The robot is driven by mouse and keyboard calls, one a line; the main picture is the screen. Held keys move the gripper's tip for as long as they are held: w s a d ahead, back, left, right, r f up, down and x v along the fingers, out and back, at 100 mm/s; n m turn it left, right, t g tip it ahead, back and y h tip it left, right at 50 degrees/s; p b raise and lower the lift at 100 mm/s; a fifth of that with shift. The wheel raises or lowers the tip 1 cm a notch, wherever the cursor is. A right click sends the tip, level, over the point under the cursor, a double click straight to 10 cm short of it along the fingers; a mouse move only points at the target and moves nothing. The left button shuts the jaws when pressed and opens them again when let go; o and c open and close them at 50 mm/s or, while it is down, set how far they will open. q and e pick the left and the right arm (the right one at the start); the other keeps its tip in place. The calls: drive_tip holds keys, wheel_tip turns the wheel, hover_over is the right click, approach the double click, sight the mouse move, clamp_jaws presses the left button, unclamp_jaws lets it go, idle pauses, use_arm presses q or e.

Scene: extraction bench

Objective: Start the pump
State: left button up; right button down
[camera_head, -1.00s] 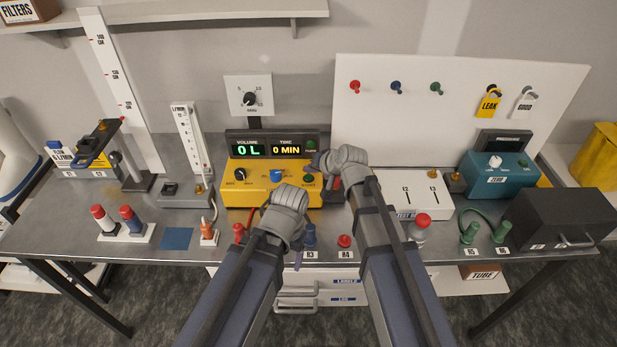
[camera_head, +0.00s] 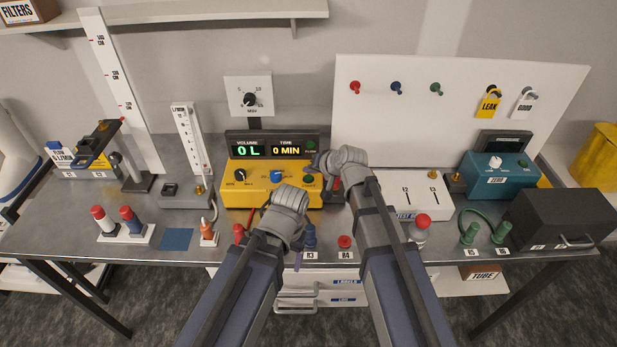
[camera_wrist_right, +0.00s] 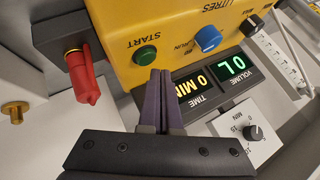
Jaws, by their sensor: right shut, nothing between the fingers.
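The yellow pump box (camera_head: 232,193) stands mid-bench, its display (camera_head: 274,146) reading 0 L and 0 MIN. Its green START button (camera_head: 308,180) is on the sloped face at the right; it also shows in the right wrist view (camera_wrist_right: 145,55). My right gripper (camera_wrist_right: 163,72) is shut and empty, its purple fingertips just beside the button. I cannot tell whether they touch it. The head view shows the right gripper (camera_head: 319,163) only partly, behind its wrist. My left arm's wrist is in front of the pump; its fingers are mostly hidden.
A blue knob (camera_head: 277,176) sits on the pump face. A red-handled valve (camera_wrist_right: 85,77) is close to the right gripper in the wrist view. The white test box (camera_head: 420,190) stands right of the pump. Red (camera_head: 345,241) and blue connectors line the front edge.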

sight(310, 182)
idle(0.6)
drive_tip(key=shift+f+b, duration=0.4)
drive_tip(key=shift+b, duration=0.05)
drive_tip(key=shift+f+b, duration=0.4)
idle(0.5)
drive_tip(key=shift+r, duration=0.15)
drive_tip(key=shift+r+p, duration=0.7)
drive_tip(key=shift+p, duration=0.15)
wheel_tip(310, 182, up, 5)
drive_tip(key=p, duration=0.5)
drive_tip(key=shift+s+f, duration=0.1)
idle(0.6)
